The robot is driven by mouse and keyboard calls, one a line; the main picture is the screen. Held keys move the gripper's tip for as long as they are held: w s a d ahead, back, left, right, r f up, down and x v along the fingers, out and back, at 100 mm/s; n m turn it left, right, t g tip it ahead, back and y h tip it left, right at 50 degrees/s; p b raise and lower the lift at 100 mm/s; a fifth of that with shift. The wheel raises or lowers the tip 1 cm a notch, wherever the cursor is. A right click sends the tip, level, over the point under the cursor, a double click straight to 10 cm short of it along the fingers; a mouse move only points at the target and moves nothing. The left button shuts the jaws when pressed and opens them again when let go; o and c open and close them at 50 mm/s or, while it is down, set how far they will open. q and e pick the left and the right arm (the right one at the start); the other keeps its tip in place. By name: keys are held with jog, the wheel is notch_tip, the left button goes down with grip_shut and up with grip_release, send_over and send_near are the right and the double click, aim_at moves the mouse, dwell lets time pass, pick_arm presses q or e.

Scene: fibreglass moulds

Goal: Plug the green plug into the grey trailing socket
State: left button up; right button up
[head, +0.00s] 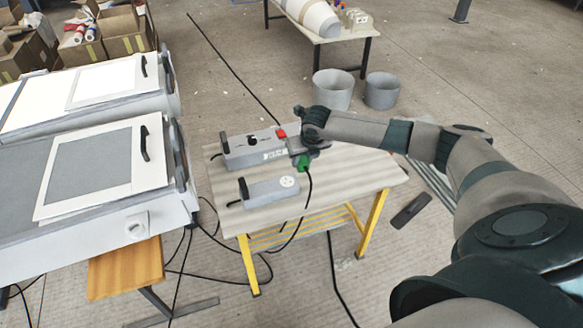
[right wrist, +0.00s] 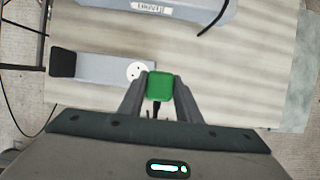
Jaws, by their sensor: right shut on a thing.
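The green plug (head: 302,163) hangs from my right gripper (head: 306,150), with a black cable running down from it. In the right wrist view the plug (right wrist: 160,86) sits between the two fingers of my right gripper (right wrist: 160,95), which are shut on it. The grey trailing socket (head: 268,192) lies on the table, its white round outlet (head: 287,182) at its right end. The plug is above and slightly right of the outlet in the head view, apart from it. In the right wrist view the socket (right wrist: 98,65) is left of the plug. My left gripper is not in view.
A grey box (head: 252,152) with a red switch and a dark knob stands behind the socket. The table (head: 350,182) is bare on its right side. Black cables trail over the floor. White-topped machines stand at left, and two buckets (head: 332,90) stand behind.

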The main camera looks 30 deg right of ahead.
jog(key=s+d+r+b, duration=0.2)
jog(key=s+d+r, duration=0.2)
jog(key=s+d, duration=0.1)
jog(key=shift+s+r, duration=0.15)
jog(key=shift+r, duration=0.1)
dwell(0.5)
jog(key=s+a+r+m+g+h, duration=0.1)
jog(key=s+a+m+g+h, duration=0.1)
jog(key=a+m, duration=0.65)
jog(key=s+a+r+m+g+h, duration=0.15)
jog(key=a+m, duration=0.45)
jog(key=a, duration=0.6)
jog(key=s+a+r+m+g+y, duration=0.2)
jog(key=s+a+r+m, duration=0.2)
jog(key=m, duration=0.5)
jog(key=s+a+r+m+g+y+b, duration=0.1)
jog(key=s+a+r+m+g+y, duration=0.1)
jog(key=s+a+r+m, duration=0.3)
jog(key=shift+s+a+m+g+y+b, duration=0.3)
jog(key=shift+s+m+g, duration=0.7)
jog(key=shift+m, duration=1.35)
jog(key=shift+s+d+t, duration=0.1)
jog(key=shift+s+t, duration=0.15)
jog(key=shift+t, duration=0.1)
